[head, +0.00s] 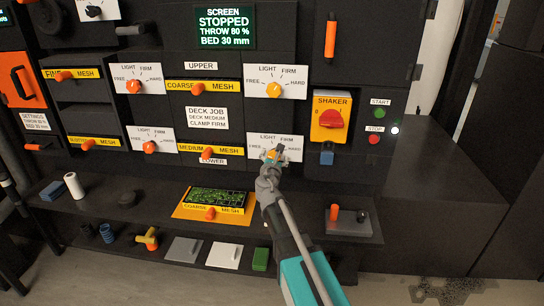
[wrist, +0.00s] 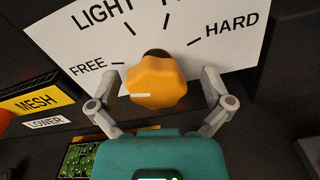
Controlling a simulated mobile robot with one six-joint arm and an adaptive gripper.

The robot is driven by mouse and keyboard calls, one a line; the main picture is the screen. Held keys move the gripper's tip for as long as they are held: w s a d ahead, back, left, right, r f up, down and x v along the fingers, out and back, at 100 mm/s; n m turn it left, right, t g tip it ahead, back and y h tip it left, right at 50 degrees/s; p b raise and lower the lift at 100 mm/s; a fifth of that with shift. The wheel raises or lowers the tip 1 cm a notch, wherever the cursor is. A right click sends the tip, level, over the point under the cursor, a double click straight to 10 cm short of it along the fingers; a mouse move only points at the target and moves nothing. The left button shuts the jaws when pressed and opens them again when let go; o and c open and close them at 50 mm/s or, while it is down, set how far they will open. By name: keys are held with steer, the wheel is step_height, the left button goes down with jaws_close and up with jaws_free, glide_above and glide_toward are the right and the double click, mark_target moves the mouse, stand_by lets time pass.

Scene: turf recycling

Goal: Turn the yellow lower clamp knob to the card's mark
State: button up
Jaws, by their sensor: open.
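The yellow lower clamp knob (wrist: 160,78) is scalloped and sits on a white dial plate (wrist: 80,40) with FREE, LIGHT and HARD labels and tick marks. Its short white line lies at its lower left, on the FREE side. My gripper (wrist: 161,82) is open, one finger on each side of the knob; contact is unclear. In the head view my gripper (head: 273,156) is at the lower right dial plate (head: 292,143) and partly hides the knob. The job card (head: 206,118) reads DECK MEDIUM, CLAMP FIRM.
The upper clamp dial (head: 274,90) is above, and the red shaker switch (head: 332,118) is to the right. The medium mesh deck handle (head: 207,153) is left of the knob. A shelf with a coarse mesh tray (head: 190,211) juts out below. The screen (head: 225,28) reads STOPPED.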

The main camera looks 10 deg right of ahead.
steer(key=shift+a, duration=0.15)
steer(key=c, duration=1)
steer(key=shift+a, duration=0.15)
steer(key=shift+c, duration=0.7)
